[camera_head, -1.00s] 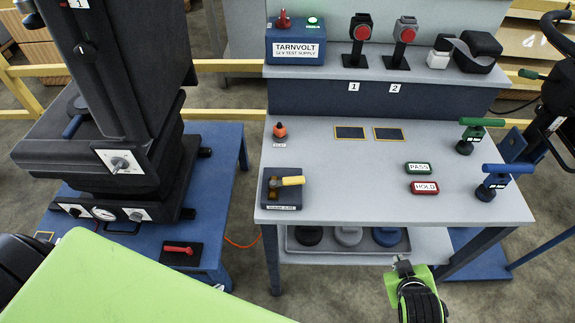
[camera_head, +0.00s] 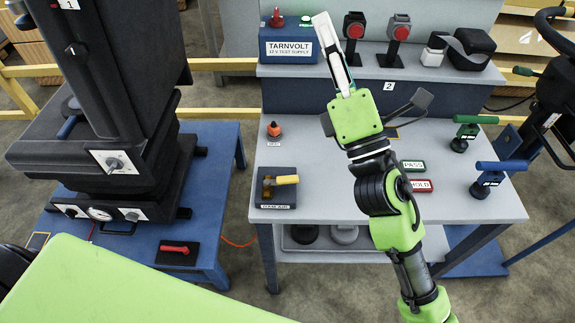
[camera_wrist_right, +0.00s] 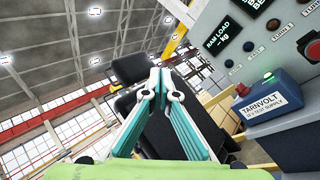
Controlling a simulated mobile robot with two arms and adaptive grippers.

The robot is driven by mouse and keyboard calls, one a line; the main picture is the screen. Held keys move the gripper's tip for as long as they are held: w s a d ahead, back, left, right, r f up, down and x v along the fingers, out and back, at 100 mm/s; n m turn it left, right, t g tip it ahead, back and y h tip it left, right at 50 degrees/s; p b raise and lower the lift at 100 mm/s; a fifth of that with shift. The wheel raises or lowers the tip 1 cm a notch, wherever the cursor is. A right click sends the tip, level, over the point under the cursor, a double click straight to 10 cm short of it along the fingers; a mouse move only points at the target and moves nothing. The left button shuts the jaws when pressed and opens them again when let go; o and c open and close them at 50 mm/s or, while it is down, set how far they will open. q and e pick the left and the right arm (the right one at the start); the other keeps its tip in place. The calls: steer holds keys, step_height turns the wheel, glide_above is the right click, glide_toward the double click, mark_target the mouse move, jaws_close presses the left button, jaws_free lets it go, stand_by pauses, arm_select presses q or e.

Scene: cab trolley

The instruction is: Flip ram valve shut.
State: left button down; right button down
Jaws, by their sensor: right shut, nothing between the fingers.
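The ram valve (camera_head: 268,188) is a small brass-coloured valve on a dark square base, at the front left of the grey bench. Its yellow lever (camera_head: 286,180) points to the right in the head view. The label in front of it is too small to read surely. My right gripper (camera_head: 323,22) is raised above the bench, fingers up, shut and empty. It is up and to the right of the valve, apart from it. Its shut fingers also show in the right wrist view (camera_wrist_right: 164,85), where the valve is not in view. My left gripper is not in view.
An orange knob (camera_head: 273,129) stands behind the valve. Green (camera_head: 466,132) and blue (camera_head: 490,175) handled valves stand at the bench's right. The blue TARNVOLT supply (camera_head: 291,45) is on the back shelf. A dark press (camera_head: 120,120) stands left. The bench around the valve is clear.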

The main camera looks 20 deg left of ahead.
steer(key=s+a+n+g+y, duration=0.3)
steer(key=s+a+n+g, duration=0.45)
steer(key=n+g, duration=0.4)
steer(key=s+a+n+g+y, duration=0.3)
steer(key=s+a+n+g, duration=0.5)
steer(key=n, duration=0.7)
steer(key=n+t+h, duration=0.4)
steer(key=n+h, duration=1.3)
steer(key=h, duration=0.4)
glide_above(281, 181)
steer(key=w, duration=0.4)
step_height(281, 181, down, 23)
steer(key=p+x, duration=0.2)
steer(key=x, duration=0.7)
steer(key=shift+s+d+f, duration=0.1)
steer(key=shift+s+f+p, duration=0.1)
steer(key=shift+s+p, duration=0.2)
steer(key=shift+p, duration=0.25)
steer(key=shift+s+d+p, duration=0.4)
steer(key=shift+s, duration=0.35)
steer(key=shift+s+d+p, duration=0.35)
steer(key=shift+s+d, duration=0.05)
steer(key=shift+s, duration=0.3)
